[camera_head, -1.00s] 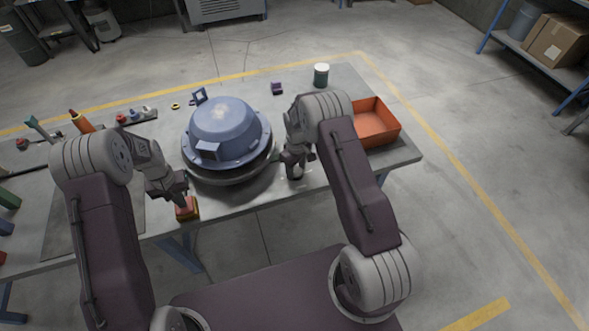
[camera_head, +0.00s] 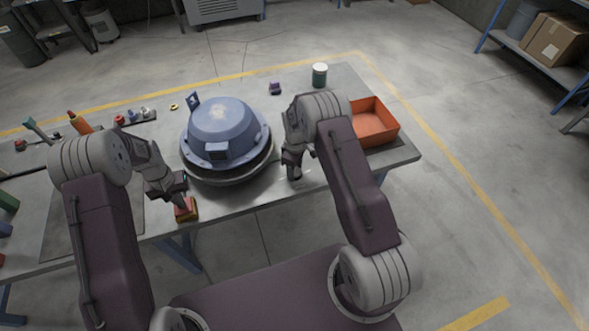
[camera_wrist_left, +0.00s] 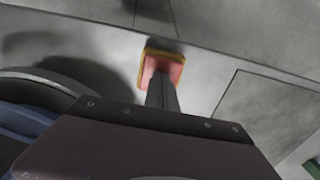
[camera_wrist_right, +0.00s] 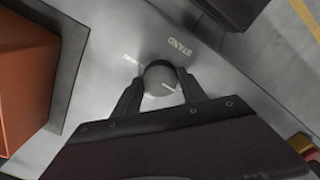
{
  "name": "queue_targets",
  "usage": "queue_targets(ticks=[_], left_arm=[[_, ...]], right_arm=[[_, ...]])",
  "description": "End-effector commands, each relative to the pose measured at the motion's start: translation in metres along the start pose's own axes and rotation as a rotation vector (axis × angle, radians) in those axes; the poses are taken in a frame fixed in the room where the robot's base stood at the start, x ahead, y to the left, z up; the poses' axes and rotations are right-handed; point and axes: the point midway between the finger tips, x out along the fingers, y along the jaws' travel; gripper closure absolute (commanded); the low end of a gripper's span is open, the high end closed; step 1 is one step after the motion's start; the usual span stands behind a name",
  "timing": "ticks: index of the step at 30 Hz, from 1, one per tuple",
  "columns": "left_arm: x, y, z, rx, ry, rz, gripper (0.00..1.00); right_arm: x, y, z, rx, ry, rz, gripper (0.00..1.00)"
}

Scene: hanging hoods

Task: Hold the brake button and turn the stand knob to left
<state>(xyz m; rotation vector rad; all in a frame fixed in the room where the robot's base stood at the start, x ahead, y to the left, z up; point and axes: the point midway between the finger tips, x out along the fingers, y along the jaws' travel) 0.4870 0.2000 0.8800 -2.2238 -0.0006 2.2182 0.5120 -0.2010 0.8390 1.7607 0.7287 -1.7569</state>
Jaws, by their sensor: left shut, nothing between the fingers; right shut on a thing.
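The brake button is a red button on a yellow base (camera_head: 187,213) at the table's front edge, left of the blue hood. My left gripper (camera_head: 183,203) is shut and empty, pointing down with its tips at the red top (camera_wrist_left: 158,64) in the left wrist view; they appear to touch it. The stand knob (camera_wrist_right: 160,82) is a round grey knob with a white line, beside the printed word STAND (camera_wrist_right: 180,47). My right gripper (camera_wrist_right: 158,88) is shut on it, one finger on each side. In the head view the gripper mostly hides the knob.
The blue domed hood (camera_head: 226,120) sits on a round stand (camera_head: 232,175) between my arms. An orange bin (camera_head: 375,125) stands right of my right arm, with a green-and-white can (camera_head: 320,75) behind. Bottles and small parts lie at the left.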

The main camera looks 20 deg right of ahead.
Motion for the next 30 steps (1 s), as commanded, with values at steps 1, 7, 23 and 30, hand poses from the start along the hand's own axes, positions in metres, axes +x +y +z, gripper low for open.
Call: queue_targets(ticks=[1,7,23,30], left_arm=[[0.002,0.001,0.001,0.0,-0.003,0.001,1.0],[0.002,0.001,0.001,0.0,-0.004,0.001,1.0],[0.002,0.001,0.001,-0.001,-0.004,0.001,1.0],[0.002,0.0,0.002,-0.001,-0.004,0.001,1.0]], right_arm=[[0.002,-0.002,0.0,0.001,-0.002,-0.004,0.91],[0.002,-0.002,0.0,0.001,-0.001,-0.003,0.29],[-0.062,0.0,0.0,0.001,0.003,0.002,0.29],[-0.109,-0.001,0.0,0.001,0.002,0.0,0.29]])
